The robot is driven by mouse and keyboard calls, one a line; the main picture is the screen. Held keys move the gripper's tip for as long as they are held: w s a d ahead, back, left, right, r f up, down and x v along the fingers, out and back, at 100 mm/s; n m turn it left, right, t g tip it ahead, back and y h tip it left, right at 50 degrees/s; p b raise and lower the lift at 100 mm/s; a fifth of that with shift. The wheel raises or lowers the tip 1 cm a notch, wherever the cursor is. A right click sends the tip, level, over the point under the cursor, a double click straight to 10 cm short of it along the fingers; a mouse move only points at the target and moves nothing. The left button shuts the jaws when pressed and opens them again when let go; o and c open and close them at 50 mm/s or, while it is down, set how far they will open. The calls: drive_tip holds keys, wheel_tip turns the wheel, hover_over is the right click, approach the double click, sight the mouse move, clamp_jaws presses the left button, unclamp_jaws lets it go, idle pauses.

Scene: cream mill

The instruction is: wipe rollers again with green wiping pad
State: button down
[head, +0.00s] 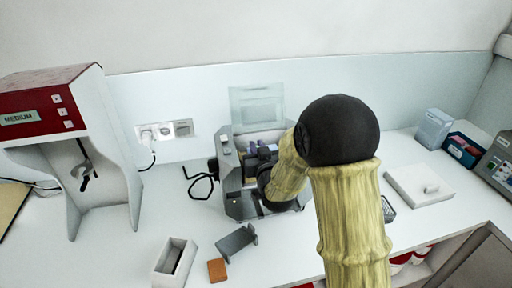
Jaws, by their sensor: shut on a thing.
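The mill (242,207) is a grey machine at the middle of the counter, with its clear lid (257,107) raised at the back. The roller area lies in its open top and is mostly covered by my arm, so the rollers cannot be made out clearly. My gripper (257,168) is over the open top, partly hidden behind my dark wrist. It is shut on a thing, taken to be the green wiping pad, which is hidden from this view. Whether the pad touches a roller cannot be told.
An orange-brown block (217,270), a grey bracket-like part (237,242) and an open white box (174,264) lie in front. A red-and-white machine (70,130) stands left. A white slab (418,187) and boxes (434,128) are right.

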drive_tip(key=shift+s+f, duration=0.1)
drive_tip(key=shift+s+d+f+b, duration=0.15)
drive_tip(key=shift+s+b, duration=0.4)
drive_tip(key=shift+b, duration=0.1)
drive_tip(key=shift+b+v, duration=0.5)
drive_tip(key=shift+v, duration=0.4)
drive_tip(key=shift+w, duration=0.15)
drive_tip(key=shift+d+f, duration=0.1)
drive_tip(key=shift+d, duration=0.55)
drive_tip(key=shift+w+d+f+b, duration=0.1)
drive_tip(key=shift+w+d+b, duration=0.15)
drive_tip(key=shift+d+b, duration=0.25)
drive_tip(key=shift+s+d, duration=0.15)
drive_tip(key=shift+d, duration=0.05)
